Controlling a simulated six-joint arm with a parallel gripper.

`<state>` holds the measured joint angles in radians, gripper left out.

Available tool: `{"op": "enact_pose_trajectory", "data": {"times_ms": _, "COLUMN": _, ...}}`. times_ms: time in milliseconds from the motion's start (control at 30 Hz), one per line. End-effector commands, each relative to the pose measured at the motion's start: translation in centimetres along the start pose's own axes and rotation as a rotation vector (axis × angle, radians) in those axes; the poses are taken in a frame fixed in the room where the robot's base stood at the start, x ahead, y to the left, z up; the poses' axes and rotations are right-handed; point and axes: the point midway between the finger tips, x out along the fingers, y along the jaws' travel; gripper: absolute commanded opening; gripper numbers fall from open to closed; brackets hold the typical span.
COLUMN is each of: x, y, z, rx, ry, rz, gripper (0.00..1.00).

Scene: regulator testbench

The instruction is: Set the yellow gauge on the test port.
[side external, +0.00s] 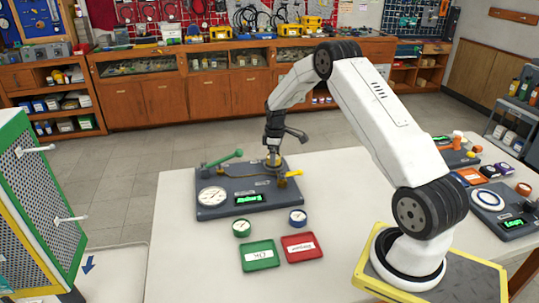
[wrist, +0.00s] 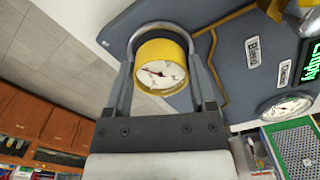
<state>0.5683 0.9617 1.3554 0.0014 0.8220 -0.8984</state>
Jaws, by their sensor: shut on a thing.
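The yellow gauge (wrist: 163,72), with a white dial and dark needle, sits between the two fingers of my gripper (wrist: 163,55) in the wrist view. My gripper is shut on it. In the side view my gripper (side external: 272,158) is over the back right part of the dark grey testbench (side external: 228,210), with a little of the gauge showing under it. The test port is hidden behind the gauge and fingers. I cannot tell whether the gauge touches the port.
In front lie a green gauge (side external: 241,228), a blue gauge (side external: 298,217), a green tray (side external: 272,264) and a red tray (side external: 304,257).

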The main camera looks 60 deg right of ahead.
Motion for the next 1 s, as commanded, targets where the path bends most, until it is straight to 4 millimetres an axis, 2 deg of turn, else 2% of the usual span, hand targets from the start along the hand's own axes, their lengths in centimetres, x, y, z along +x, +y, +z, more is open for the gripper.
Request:
{"op": "enact_pose_trajectory", "data": {"times_ms": 967, "x": 1.1, "y": 0.0, "z": 0.0, "rx": 0.0, "ry": 0.0, "rz": 0.0, "gripper": 0.08}}
{"op": "enact_pose_trajectory", "data": {"times_ms": 1000, "x": 1.1, "y": 0.0, "z": 0.0, "rx": 0.0, "ry": 0.0, "rz": 0.001, "gripper": 0.75}}
